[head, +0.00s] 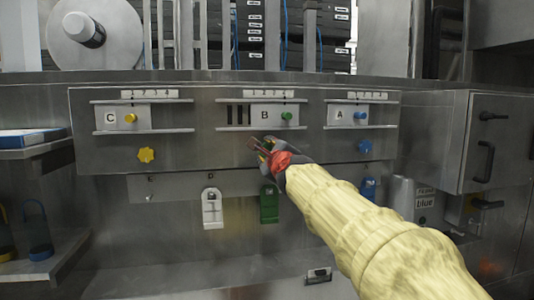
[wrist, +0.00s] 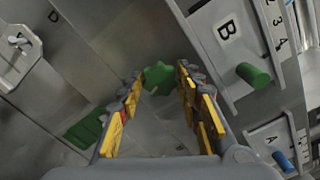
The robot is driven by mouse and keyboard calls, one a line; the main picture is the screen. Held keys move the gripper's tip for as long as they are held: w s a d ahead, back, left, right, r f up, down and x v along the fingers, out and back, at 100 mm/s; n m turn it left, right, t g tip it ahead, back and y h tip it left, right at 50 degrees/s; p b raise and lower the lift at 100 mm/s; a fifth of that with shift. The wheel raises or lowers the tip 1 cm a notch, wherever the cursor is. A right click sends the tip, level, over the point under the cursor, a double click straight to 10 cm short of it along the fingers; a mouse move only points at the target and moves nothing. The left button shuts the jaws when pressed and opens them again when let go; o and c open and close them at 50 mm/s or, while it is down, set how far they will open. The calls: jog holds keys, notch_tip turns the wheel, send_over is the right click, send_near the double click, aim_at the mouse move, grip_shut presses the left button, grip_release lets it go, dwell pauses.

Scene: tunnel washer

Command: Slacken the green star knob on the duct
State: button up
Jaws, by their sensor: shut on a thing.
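The green star knob (wrist: 158,78) shows in the wrist view, standing out from the grey metal duct face (head: 200,150). It sits between the tips of my gripper (wrist: 160,82), which is shut on it with a yellow-padded finger on either side. In the head view my gripper (head: 264,150) reaches the panel below the B slider plate (head: 264,115) and mostly hides the star knob.
A yellow star knob (head: 147,155) is to the left and a blue one (head: 365,147) to the right. White (head: 212,208) and green (head: 269,204) latch-like pieces hang below. The B plate's round green knob (head: 287,116) is close above. A shelf (head: 35,150) juts out at left.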

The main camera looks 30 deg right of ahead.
jog(key=shift+w+f+n+b, duration=0.15)
jog(key=shift+n+b, duration=3.3)
jog(key=shift+n, duration=4.6)
jog(key=shift+s+f+n+b, duration=0.15)
jog(key=shift+n+b, duration=3.25)
jog(key=shift+n, duration=4.65)
jog(key=shift+w, duration=0.1)
jog(key=o, duration=1.2)
jog(key=shift+r, duration=0.2)
jog(key=shift+c, duration=0.2)
